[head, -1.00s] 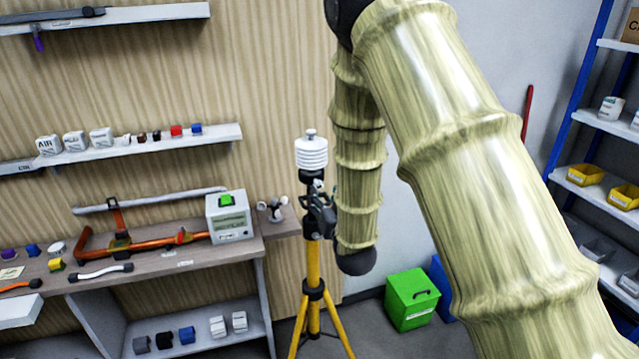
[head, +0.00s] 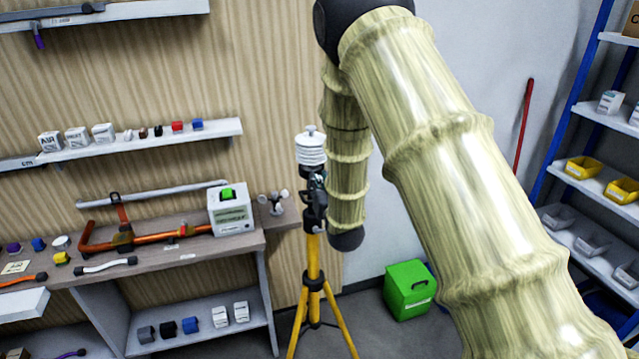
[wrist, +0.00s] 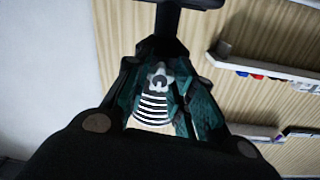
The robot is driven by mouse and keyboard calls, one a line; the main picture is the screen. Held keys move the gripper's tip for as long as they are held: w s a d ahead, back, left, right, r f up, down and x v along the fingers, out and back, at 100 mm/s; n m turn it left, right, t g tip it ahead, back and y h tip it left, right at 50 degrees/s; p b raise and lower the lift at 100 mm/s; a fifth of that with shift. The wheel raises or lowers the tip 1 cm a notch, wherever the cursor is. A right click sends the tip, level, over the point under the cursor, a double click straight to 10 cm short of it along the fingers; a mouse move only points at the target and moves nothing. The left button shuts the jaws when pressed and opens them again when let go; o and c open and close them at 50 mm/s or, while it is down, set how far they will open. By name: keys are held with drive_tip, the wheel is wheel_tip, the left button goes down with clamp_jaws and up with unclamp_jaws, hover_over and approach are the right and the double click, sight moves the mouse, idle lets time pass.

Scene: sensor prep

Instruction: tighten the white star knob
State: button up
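The white star knob (wrist: 158,78) shows between my fingers in the wrist view, beside the white louvred sensor shield (wrist: 153,108); that view looks upside down. In the head view the shield (head: 311,152) stands upright on the yellow tripod (head: 314,260), and the knob cannot be made out there. My gripper (wrist: 160,62) has its dark and teal fingers apart, one on each side of the knob. Whether a finger touches it cannot be told. In the head view my gripper (head: 316,198) is a dark shape in front of the mast just below the shield.
A workbench (head: 190,247) with an orange-handled tool and a white box (head: 230,212) stands left of the tripod. A wall shelf (head: 215,132) holds small blocks. A green bin (head: 408,290) sits on the floor at right. Blue-framed shelving (head: 562,120) is at far right.

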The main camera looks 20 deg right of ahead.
drive_tip(key=c, duration=0.3)
